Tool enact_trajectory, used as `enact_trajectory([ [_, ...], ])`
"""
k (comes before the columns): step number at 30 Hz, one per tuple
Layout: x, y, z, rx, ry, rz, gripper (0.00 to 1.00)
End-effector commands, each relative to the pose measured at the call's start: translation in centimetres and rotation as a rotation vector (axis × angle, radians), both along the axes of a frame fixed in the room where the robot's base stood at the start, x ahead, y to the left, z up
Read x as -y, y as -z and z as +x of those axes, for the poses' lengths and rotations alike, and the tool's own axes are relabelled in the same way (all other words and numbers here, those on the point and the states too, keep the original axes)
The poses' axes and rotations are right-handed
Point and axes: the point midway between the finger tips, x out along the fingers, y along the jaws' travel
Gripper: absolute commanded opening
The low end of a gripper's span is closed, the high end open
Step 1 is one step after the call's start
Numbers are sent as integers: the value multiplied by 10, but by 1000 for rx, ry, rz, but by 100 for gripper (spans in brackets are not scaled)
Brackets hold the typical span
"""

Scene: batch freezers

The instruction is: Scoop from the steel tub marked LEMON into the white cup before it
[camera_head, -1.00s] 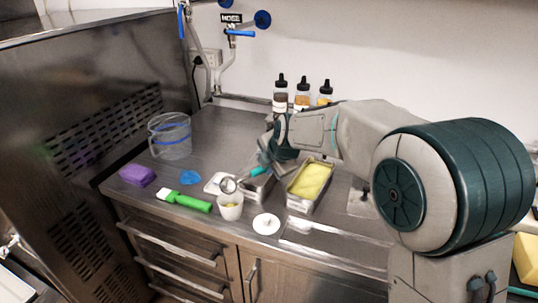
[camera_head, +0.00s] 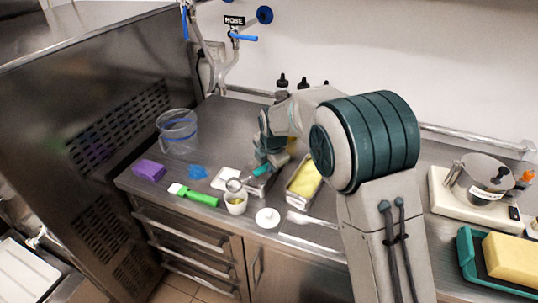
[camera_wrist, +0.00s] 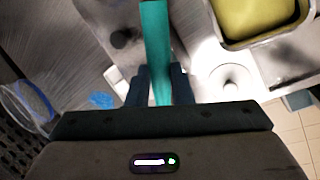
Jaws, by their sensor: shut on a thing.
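My gripper (camera_head: 268,160) is shut on the teal handle of a scoop (camera_head: 261,171); the handle runs between the fingers in the wrist view (camera_wrist: 156,45). The scoop's round metal head is at the mouth of the white cup (camera_head: 236,207); I cannot tell whether it touches the rim. Some yellow shows inside the cup. A steel tub (camera_head: 258,189) stands behind the cup, its inside mostly hidden by my gripper. A second steel tub (camera_head: 293,203) holds yellow ice cream and shows at top right in the wrist view (camera_wrist: 283,48). No LEMON marking is readable.
A white lid (camera_head: 267,217) lies right of the cup. Bottles (camera_head: 282,90) stand behind.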

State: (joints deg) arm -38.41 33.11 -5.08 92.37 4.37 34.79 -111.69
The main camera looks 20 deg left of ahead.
Motion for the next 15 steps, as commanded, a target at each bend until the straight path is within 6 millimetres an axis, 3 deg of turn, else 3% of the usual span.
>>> enact_trajectory([
  [1,-1,-6,1,-10,0,-16,0],
  [15,-8,-5,6,-146,1,-206,0],
])
